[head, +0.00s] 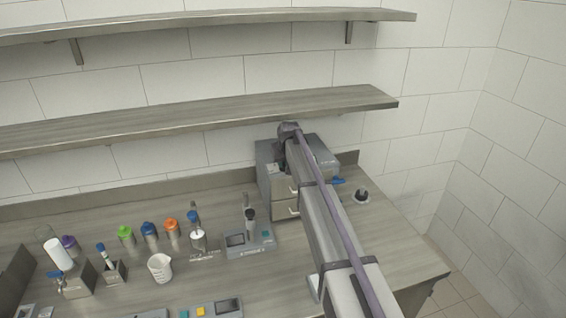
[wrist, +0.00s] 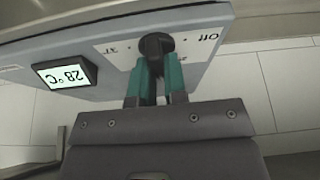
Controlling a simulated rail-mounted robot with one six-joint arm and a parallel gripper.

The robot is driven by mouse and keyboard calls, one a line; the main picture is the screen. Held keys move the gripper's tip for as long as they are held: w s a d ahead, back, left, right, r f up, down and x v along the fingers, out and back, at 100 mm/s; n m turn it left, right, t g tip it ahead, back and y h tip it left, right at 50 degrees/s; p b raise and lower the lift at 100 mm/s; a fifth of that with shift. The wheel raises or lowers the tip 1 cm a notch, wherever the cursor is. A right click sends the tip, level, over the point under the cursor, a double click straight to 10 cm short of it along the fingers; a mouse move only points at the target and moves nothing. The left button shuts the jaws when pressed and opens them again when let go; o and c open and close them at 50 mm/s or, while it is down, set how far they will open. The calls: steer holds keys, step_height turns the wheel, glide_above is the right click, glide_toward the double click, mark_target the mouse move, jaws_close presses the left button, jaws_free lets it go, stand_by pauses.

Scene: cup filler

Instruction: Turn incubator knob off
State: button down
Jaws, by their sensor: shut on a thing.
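The incubator (wrist: 110,35) shows in the wrist view as a grey panel, seen upside down. A lit display (wrist: 65,74) on it reads 28 °C. The dark round incubator knob (wrist: 156,46) sits on the panel, with an "Off" label beside it on the right and other marks on its left. My gripper (wrist: 158,62) has its two green fingers shut on the knob. In the head view the incubator (head: 317,153) stands at the back of the bench, largely hidden behind my arm. The gripper and knob are hidden there.
The bench (head: 110,215) holds several coloured-cap bottles, a beaker (head: 160,267) and a grey instrument (head: 249,240) left of my arm. A small dark-topped item (head: 361,196) stands to the right. A shelf (head: 200,115) runs along the wall close above the incubator.

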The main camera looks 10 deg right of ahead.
steer(key=n+y, duration=0.1)
steer(key=n, duration=0.3)
steer(key=shift+y, duration=0.3)
steer(key=n+g+y, duration=0.1)
steer(key=n, duration=0.3)
steer(key=shift+a, duration=0.1)
steer(key=n+g, duration=0.1)
steer(key=n, duration=0.1)
steer(key=n+y, duration=0.1)
steer(key=n, duration=0.1)
steer(key=shift+s+g, duration=0.15)
steer(key=shift+g, duration=0.25)
steer(key=shift+s+n+g, duration=0.1)
steer(key=shift+n+g, duration=0.6)
steer(key=shift+n, duration=1.2)
steer(key=shift+s, duration=0.1)
steer(key=c, duration=1.2)
jaws_free()
steer(key=shift+a, duration=0.1)
steer(key=shift+o, duration=0.2)
